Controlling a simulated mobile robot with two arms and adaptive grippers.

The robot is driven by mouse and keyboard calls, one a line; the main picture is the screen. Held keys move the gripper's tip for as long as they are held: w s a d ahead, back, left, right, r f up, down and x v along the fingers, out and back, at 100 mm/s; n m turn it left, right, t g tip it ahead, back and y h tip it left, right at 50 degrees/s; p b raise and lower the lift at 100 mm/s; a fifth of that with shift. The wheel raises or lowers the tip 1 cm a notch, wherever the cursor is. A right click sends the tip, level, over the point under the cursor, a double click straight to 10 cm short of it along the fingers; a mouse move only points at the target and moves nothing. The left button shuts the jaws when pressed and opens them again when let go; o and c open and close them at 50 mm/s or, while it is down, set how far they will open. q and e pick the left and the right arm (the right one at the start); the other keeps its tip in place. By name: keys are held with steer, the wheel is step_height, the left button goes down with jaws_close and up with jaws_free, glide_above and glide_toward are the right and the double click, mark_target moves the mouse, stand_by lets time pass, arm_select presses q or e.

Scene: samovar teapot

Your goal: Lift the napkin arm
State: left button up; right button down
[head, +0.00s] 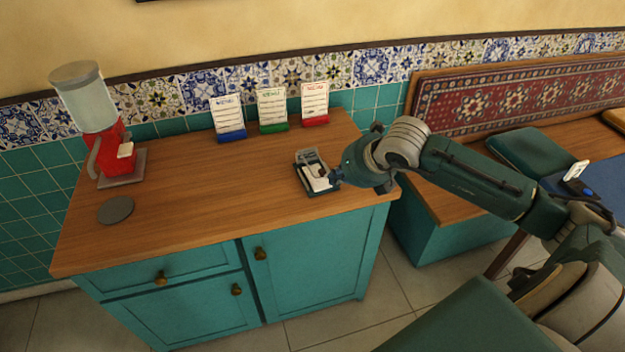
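A small napkin holder (301,180) with a dark tray and white napkins (313,183) stands near the right end of the wooden counter. Its grey napkin arm (307,155) shows at the back of the holder, and it looks raised off the napkins, though it is small and partly covered. My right gripper (326,175) reaches in from the right and is at the right side of the holder, close to the napkins. Its fingers are too small and hidden to tell whether they are open or touch the arm. My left gripper is out of view.
Menu cards in blue (231,136), green (273,127) and red (316,120) stands line the counter's back. A red machine with a clear hopper (108,140) and a grey disc (116,210) are at left. The counter's middle (210,190) is clear. A bench (450,195) is at right.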

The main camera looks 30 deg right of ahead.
steer(key=shift+s+d, duration=0.1)
steer(key=b, duration=0.3)
glide_toward(317, 187)
steer(key=x, duration=0.6)
steer(key=shift+r, duration=0.1)
